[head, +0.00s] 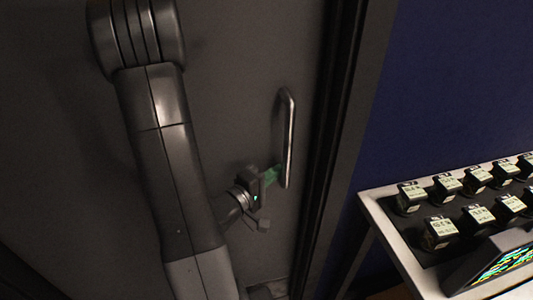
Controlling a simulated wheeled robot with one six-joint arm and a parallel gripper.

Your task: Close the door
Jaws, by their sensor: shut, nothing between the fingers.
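A dark grey door (235,60) fills the left and middle of the head view. A vertical metal bar handle (290,140) is on its right side. The dark door frame (335,150) runs down just right of the door, and the door looks close to it; I cannot tell whether it is fully closed. My gripper (276,172) is shut and empty, its greenish fingertips beside the lower part of the handle. I cannot tell whether they touch the handle or the door. My arm hides part of the door.
A light-rimmed table (375,205) stands at the right, with several small labelled black boxes (440,232) and a tilted screen (503,262) on it. A dark blue wall (450,80) is behind it. The floor is barely visible between door and table.

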